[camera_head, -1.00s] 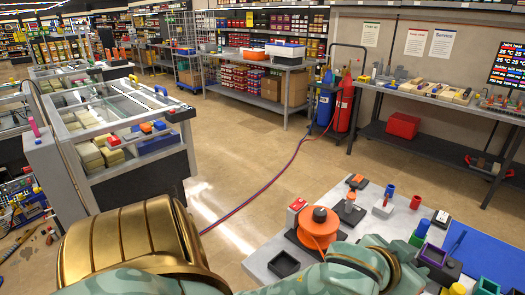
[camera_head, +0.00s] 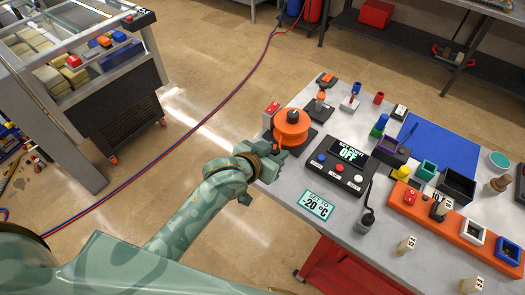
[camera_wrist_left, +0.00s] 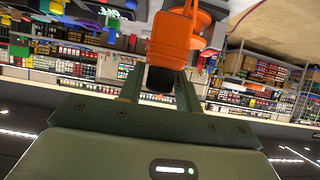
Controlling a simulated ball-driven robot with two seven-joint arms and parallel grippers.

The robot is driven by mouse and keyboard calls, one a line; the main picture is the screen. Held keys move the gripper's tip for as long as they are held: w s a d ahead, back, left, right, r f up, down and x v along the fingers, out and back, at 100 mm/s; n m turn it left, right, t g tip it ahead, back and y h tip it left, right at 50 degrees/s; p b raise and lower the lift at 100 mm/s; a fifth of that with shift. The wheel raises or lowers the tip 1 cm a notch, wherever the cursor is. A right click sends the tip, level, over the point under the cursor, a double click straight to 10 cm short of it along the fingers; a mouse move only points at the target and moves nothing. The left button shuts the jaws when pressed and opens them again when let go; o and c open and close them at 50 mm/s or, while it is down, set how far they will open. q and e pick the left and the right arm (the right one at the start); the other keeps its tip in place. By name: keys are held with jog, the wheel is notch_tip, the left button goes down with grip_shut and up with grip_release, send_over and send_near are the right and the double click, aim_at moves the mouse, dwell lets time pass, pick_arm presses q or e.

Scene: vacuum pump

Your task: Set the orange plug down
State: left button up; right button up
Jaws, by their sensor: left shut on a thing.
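The orange plug (camera_wrist_left: 175,38) fills the top middle of the left wrist view, its dark end between the two fingers. My left gripper (camera_wrist_left: 160,88) is shut on it. In the head view my left gripper (camera_head: 272,152) is at the left edge of the grey table, just in front of the orange reel (camera_head: 291,128). Only a little orange of the plug shows there, and I cannot tell it well from the reel or whether the plug touches the table. My right gripper is not in view.
A control box (camera_head: 339,165) reading OFF and a -20 °C card (camera_head: 318,206) lie right of my gripper. An orange rack (camera_head: 455,225), small coloured holders and a blue mat (camera_head: 440,143) fill the right side. Bare table lies around the card.

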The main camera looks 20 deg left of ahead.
pick_arm(q)
jog(key=shift+w+a+f+b, duration=0.7)
jog(key=shift+w+f, duration=0.55)
jog(key=shift+f, duration=0.55)
jog(key=shift+w+a+f+b, duration=0.5)
jog(key=shift+w+a+f, duration=0.55)
jog(key=shift+f, duration=0.7)
jog(key=shift+w+a+f+b, duration=0.6)
jog(key=shift+w+f, duration=0.8)
jog(key=shift+f, duration=0.4)
jog(key=o, duration=1)
jog(key=shift+f, duration=0.1)
